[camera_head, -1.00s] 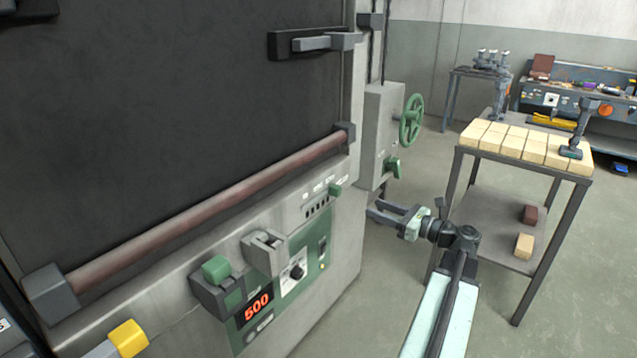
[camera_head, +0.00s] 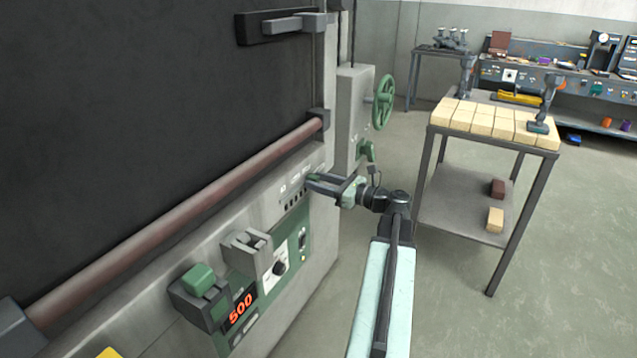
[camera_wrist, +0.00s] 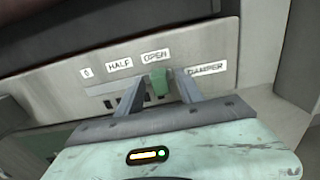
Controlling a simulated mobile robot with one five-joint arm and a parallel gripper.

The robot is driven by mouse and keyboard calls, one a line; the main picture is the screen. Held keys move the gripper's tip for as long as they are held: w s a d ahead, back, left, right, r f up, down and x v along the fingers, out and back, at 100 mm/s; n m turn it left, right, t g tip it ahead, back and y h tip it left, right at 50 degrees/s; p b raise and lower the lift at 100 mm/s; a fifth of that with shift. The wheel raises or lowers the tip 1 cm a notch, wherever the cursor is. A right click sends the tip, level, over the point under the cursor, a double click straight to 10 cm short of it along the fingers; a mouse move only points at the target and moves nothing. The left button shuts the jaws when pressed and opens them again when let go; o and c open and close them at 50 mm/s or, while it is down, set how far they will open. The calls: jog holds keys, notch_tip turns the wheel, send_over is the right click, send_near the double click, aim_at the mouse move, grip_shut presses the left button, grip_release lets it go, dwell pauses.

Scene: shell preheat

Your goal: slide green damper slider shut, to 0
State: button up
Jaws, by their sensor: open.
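The green damper slider (camera_wrist: 159,82) shows in the wrist view below the OPEN label, on a light grey panel (camera_wrist: 215,48) marked 0, HALF, OPEN and DAMPER from left to right. My gripper (camera_wrist: 160,84) is open, with one finger on each side of the slider; I cannot tell whether either finger touches it. In the head view my gripper (camera_head: 318,184) reaches the right end of the slotted panel, and its fingers largely hide the slider there.
A furnace door with a brown handle bar (camera_head: 190,215) fills the left. A control box reads 500 (camera_head: 241,308). A green handwheel (camera_head: 383,102) stands behind my gripper. A bench with pale bricks (camera_head: 490,120) stands right. Open floor lies between.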

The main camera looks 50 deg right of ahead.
grip_shut()
dwell(1.5)
